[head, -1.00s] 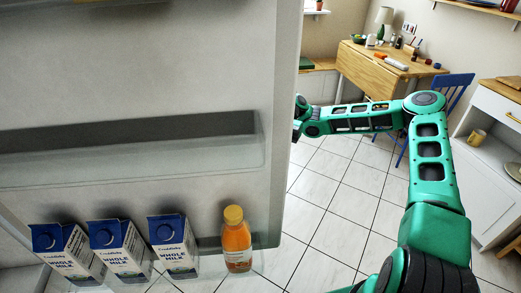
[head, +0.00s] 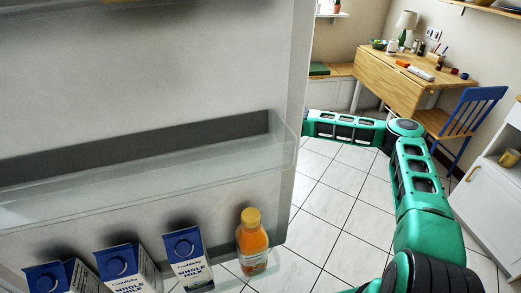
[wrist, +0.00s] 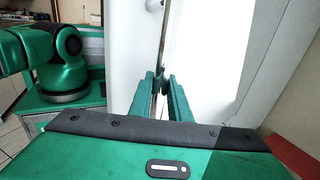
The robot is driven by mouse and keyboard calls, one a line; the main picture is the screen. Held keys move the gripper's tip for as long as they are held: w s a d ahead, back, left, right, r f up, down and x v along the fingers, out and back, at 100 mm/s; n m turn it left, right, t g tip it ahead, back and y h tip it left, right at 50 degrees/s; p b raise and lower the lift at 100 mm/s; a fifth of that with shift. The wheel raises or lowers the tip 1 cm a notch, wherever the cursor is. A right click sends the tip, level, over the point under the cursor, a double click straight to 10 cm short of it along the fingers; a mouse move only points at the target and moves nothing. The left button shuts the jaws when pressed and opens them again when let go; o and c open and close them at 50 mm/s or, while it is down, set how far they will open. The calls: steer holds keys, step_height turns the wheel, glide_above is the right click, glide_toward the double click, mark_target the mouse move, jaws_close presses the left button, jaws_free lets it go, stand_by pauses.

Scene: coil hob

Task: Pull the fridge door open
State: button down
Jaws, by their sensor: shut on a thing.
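The fridge door (head: 150,75) stands open in the head view, its inner side facing me and filling the left and middle. My arm reaches past the door's right edge, and the door hides my gripper there. In the wrist view my gripper (wrist: 160,85) is shut on the fridge handle (wrist: 163,35), a thin upright bar between its fingers. White panels lie on both sides of the bar.
Several milk cartons (head: 188,257) and an orange juice bottle (head: 252,243) stand in the door's lower shelf. A wooden table (head: 405,85), a blue chair (head: 470,115) and a white cabinet (head: 490,190) are at the right. Tiled floor (head: 335,205) lies clear between.

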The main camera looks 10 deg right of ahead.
steer(key=shift+w, duration=0.25)
steer(key=c, duration=1.6)
jaws_free()
steer(key=shift+c, duration=0.2)
steer(key=v, duration=1.1)
steer(key=shift+a, duration=0.2)
